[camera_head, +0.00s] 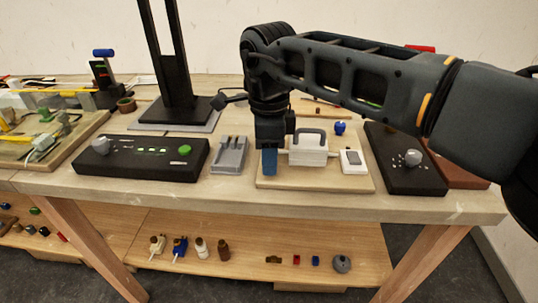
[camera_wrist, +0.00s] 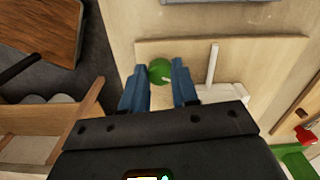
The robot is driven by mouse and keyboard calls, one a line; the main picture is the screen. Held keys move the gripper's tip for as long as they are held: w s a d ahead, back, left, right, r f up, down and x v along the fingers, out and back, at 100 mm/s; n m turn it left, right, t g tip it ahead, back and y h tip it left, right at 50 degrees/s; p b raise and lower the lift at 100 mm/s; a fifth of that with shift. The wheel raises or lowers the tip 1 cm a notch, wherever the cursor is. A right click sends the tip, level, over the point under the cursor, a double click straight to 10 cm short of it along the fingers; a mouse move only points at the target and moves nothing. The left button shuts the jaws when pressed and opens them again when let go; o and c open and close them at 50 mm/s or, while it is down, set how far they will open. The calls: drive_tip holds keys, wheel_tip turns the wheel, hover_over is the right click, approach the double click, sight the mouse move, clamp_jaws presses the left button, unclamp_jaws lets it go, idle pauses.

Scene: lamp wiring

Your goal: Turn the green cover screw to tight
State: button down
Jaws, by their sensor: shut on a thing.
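The green cover screw (camera_wrist: 159,71) shows in the wrist view as a round green head with a pale mark on it. It sits between the two blue fingertips of my gripper (camera_wrist: 159,66), which is shut on it. In the head view my gripper (camera_head: 269,163) points straight down at the left part of a wooden board (camera_head: 325,182) and hides the screw. A white box with a dark handle (camera_head: 309,151) stands on the board, just right of my fingers. How tight the screw is cannot be told.
A white switch (camera_head: 352,161) sits at the board's right end. A grey holder (camera_head: 229,155) and a black panel with a green button (camera_head: 185,150) lie left. A lower shelf (camera_head: 170,225) holds small parts.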

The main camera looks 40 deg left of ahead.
drive_tip(key=m+p, duration=0.2)
drive_tip(key=m, duration=0.3)
drive_tip(key=shift+r, duration=0.15)
drive_tip(key=m+p, duration=0.2)
drive_tip(key=m, duration=0.3)
drive_tip(key=shift+m, duration=0.4)
drive_tip(key=m+p, duration=0.3)
drive_tip(key=m, duration=0.2)
drive_tip(key=shift+w, duration=0.15)
drive_tip(key=shift+m+p, duration=1.3)
drive_tip(key=shift+m, duration=1)
drive_tip(key=c, duration=0.8)
unclamp_jaws()
drive_tip(key=shift+c, duration=0.2)
